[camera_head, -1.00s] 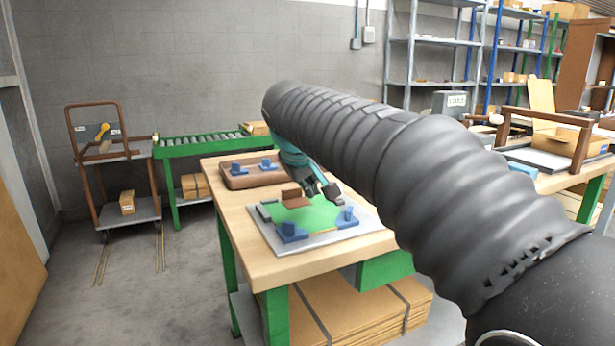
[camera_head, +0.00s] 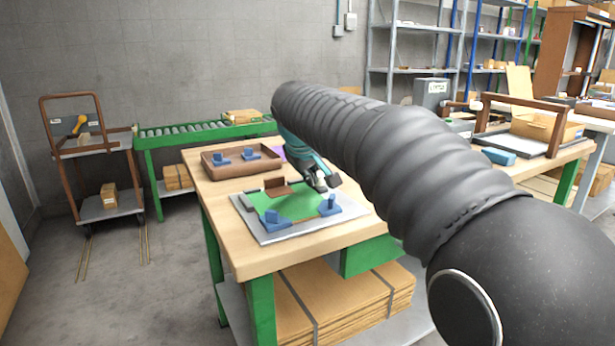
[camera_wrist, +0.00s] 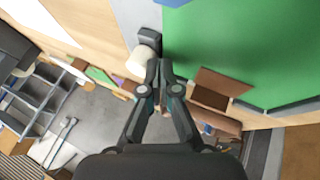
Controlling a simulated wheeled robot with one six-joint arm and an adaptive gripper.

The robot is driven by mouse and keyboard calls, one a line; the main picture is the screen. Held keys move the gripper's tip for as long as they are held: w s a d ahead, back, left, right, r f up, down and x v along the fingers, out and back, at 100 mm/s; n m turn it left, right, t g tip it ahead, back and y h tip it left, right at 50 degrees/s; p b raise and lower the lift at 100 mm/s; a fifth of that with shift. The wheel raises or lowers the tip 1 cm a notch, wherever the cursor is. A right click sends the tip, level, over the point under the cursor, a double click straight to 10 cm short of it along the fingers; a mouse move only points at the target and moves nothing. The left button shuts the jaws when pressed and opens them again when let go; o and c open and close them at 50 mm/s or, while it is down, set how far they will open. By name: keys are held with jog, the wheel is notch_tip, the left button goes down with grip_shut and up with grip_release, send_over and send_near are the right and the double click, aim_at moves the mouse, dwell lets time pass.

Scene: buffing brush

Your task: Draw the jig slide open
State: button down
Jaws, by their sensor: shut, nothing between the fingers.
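The jig is a grey plate (camera_head: 280,236) with a green panel (camera_head: 298,203) on it, lying on the wooden workbench. Blue blocks with upright pegs (camera_head: 276,221) (camera_head: 330,206) stand at its near side, and a brown block (camera_head: 276,187) stands at its far edge. My gripper (camera_head: 328,183) is over the jig's far right part, its fingers shut and empty. In the wrist view, the fingertips (camera_wrist: 160,64) are beside a pale round piece with a dark grey cap (camera_wrist: 146,45); I cannot tell if they touch. The green panel (camera_wrist: 235,45) lies to their right. I cannot tell which part is the slide.
A brown tray (camera_head: 240,166) with blue pieces sits behind the jig on the workbench (camera_head: 222,236). My arm hides the bench's right side.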

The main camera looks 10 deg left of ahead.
jog(key=shift+w+d+p, duration=0.2)
jog(key=shift+w+d, duration=0.2)
jog(key=shift+d, duration=0.25)
jog(key=shift+w+d+p, duration=0.15)
jog(key=shift+w+d, duration=0.25)
jog(key=shift+d, duration=0.2)
jog(key=shift+a, duration=0.1)
jog(key=s+a, duration=0.3)
jog(key=shift+s+r, duration=0.2)
jog(key=v, duration=0.9)
jog(key=shift+r, duration=0.2)
jog(key=shift+s+d, duration=0.1)
jog(key=shift+d, duration=0.05)
